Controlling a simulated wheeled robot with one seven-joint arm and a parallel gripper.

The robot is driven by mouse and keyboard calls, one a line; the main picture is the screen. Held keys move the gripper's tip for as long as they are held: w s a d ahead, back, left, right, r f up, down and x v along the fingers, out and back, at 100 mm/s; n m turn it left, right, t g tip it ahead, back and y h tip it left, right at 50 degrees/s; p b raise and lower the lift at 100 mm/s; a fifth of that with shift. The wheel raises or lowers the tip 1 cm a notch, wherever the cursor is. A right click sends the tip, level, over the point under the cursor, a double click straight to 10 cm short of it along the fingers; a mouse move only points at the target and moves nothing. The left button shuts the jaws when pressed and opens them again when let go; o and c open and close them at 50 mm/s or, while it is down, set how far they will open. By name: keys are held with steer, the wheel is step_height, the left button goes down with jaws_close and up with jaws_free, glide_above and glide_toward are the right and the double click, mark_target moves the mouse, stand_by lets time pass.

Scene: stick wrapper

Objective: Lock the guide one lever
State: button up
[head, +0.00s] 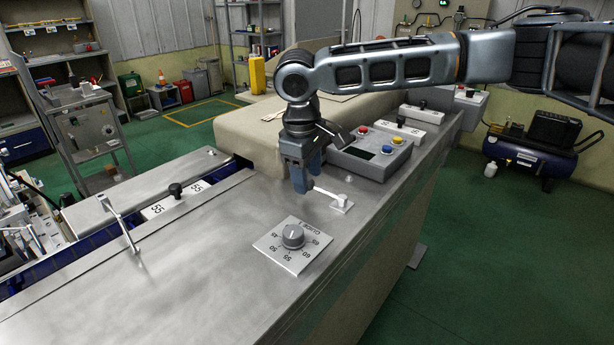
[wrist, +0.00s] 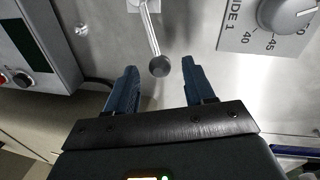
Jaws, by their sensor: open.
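The guide one lever is a thin pale metal rod (head: 327,194) on a small white base (head: 343,204) on the steel table, beside the guide dial. In the wrist view the lever (wrist: 152,35) ends in a dark round knob (wrist: 159,66). My gripper (head: 301,183) points down over the lever's knob end. In the wrist view its blue fingers are apart, one on each side of the knob, and do not appear to touch it. The knob is hidden behind the fingers in the head view. The guide 1 dial (head: 293,236) shows also in the wrist view (wrist: 285,14).
A control box (head: 370,152) with coloured buttons stands just behind my gripper. A beige housing (head: 270,130) lies to the left. The steel tabletop (head: 190,255) in front is clear.

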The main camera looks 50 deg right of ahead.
steer(key=shift+d+f, duration=0.1)
steer(key=shift+f, duration=0.65)
steer(key=shift+c, duration=0.4)
jaws_close()
